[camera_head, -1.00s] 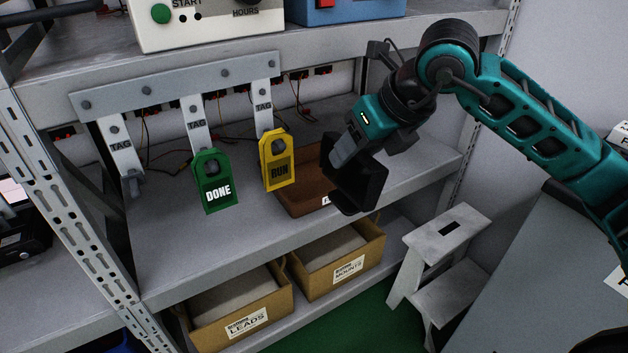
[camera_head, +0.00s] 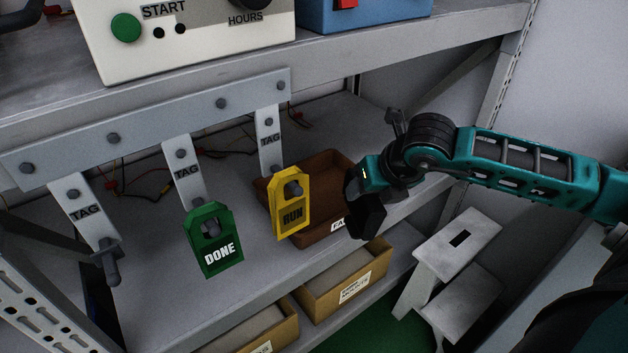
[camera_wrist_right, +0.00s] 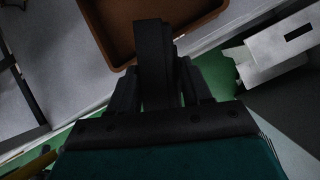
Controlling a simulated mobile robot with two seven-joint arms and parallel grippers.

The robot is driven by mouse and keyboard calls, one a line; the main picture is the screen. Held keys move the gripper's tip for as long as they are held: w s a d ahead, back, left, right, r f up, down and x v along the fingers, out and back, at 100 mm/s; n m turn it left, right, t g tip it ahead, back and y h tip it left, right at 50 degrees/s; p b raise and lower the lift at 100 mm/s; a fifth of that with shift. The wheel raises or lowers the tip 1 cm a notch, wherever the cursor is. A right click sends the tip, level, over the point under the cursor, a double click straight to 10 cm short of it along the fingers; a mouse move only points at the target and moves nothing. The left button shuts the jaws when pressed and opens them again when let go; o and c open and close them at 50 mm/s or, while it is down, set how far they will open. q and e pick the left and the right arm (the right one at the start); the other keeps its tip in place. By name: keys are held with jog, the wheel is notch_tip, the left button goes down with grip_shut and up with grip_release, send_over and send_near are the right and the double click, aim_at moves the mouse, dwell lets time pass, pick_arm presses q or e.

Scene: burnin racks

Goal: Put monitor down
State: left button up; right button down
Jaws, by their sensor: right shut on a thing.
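The monitor, a small black thing (camera_head: 367,215), hangs from my right gripper (camera_head: 362,190) at the shelf's front edge, beside the brown tray. In the right wrist view the dark monitor (camera_wrist_right: 152,60) stands edge-on between the fingers of my right gripper (camera_wrist_right: 155,88), which is shut on it. It appears held in the air, near the rim of the brown tray (camera_head: 325,160). The tray also shows at the top of the right wrist view (camera_wrist_right: 112,50); the part of it that I see there is empty. My left gripper is out of view.
A green DONE tag (camera_head: 215,243) and a yellow RUN tag (camera_head: 290,205) hang on pegs left of the tray. Open cardboard boxes (camera_head: 345,290) sit on the shelf below. A grey step stool (camera_head: 458,245) stands at the right. The upper shelf (camera_head: 400,50) overhangs the tray.

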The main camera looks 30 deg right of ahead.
jog(key=w, duration=1.7)
notch_tip(320, 180, down, 7)
jog(key=b, duration=0.6)
jog(key=shift+d, duration=0.4)
jog(key=shift+c, duration=2.4)
grip_release()
jog(key=shift+f, duration=0.1)
pick_arm(q)
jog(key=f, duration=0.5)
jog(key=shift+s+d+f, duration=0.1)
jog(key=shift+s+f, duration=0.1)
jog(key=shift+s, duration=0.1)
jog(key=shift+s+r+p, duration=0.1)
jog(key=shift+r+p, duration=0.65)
jog(key=shift+p, duration=0.4)
pick_arm(e)
jog(key=v, duration=0.8)
